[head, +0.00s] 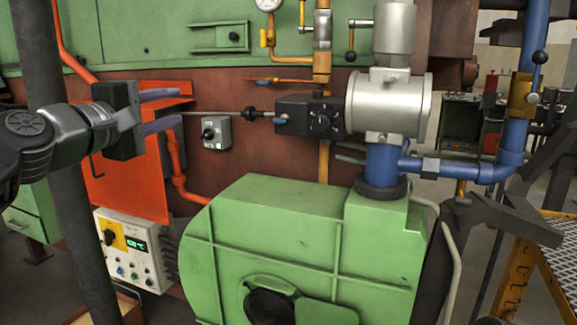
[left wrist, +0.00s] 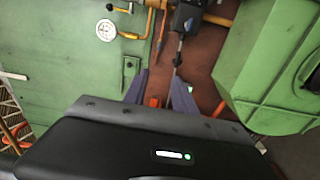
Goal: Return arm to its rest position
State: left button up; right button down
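My left gripper (head: 181,106) reaches in from the left in the head view. Its two bluish-grey fingers are spread apart with nothing between them, in front of the red-brown furnace wall. The left wrist view shows the same open fingers (left wrist: 161,78) and the gap between them. A thin rod from the black actuator box (head: 309,116) runs toward the fingers in the head view; I cannot tell whether it touches them. I do not make out my right gripper in either view.
A small grey switch box (head: 216,133) is on the wall right of the gripper. An orange panel (head: 125,180) and a white control box (head: 133,250) with a lit display are below. A green blower housing (head: 300,235) and silver valve body (head: 390,103) stand to the right.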

pick_arm(q)
jog(key=w+f+m+g+y, duration=0.1)
jog(key=w+f+m+y, duration=0.15)
jog(key=f, duration=0.85)
jog(key=w+f+m+g+y, duration=0.15)
jog(key=w+f, duration=0.25)
jog(key=f, duration=0.7)
jog(key=s+d+f+m+g+p, duration=0.1)
jog(key=s+d+f+m+g, duration=0.1)
jog(key=f, duration=1.1)
jog(key=s+d+f+m+g+p, duration=0.1)
jog(key=d+f+m+g, duration=0.15)
jog(key=f, duration=1.15)
jog(key=s+d+f+m+g, duration=0.2)
jog(key=s+d+f+g, duration=0.15)
jog(key=s+f, duration=1.05)
jog(key=s+d+f+g+p, duration=0.1)
jog(key=s+d+f+g, duration=0.1)
jog(key=s+f, duration=0.5)
jog(key=s+d+f+m+g+h+p, duration=0.1)
jog(key=s+d+f+g, duration=0.2)
jog(key=s+f, duration=0.4)
jog(key=s, duration=0.7)
jog(key=shift+s+d, duration=0.2)
jog(key=shift+s, duration=0.15)
pick_arm(e)
jog(key=r, duration=0.4)
jog(key=shift+s+a+r, duration=0.1)
jog(key=shift+s, duration=0.15)
